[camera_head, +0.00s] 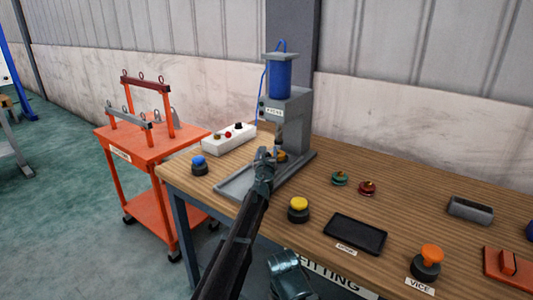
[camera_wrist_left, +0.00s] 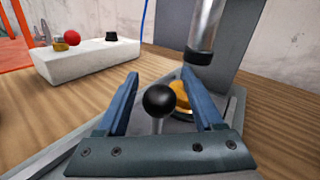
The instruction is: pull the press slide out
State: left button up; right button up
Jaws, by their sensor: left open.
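The blue-topped press (camera_head: 285,105) stands at the back of the wooden bench. Its grey base tray (camera_head: 236,187) reaches toward the front left. In the left wrist view, the slide's black ball knob (camera_wrist_left: 160,99) stands on a pale stem. A brass-coloured round part (camera_wrist_left: 181,94) sits behind it, near the dark-tipped ram (camera_wrist_left: 203,40). My left gripper (camera_head: 264,158) is over the tray in front of the press. In the wrist view its open fingers (camera_wrist_left: 160,97) stand on either side of the knob, with gaps. The slide body is mostly hidden.
A white control box (camera_head: 228,138) is left of the press. A blue button (camera_head: 199,165) and a yellow button (camera_head: 298,209) are nearby. A dark tray (camera_head: 355,234) and two small round parts lie to the right. An orange cart (camera_head: 150,150) stands left of the bench.

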pick_arm(q)
grip_shut()
dwell(0.3)
dwell(1.1)
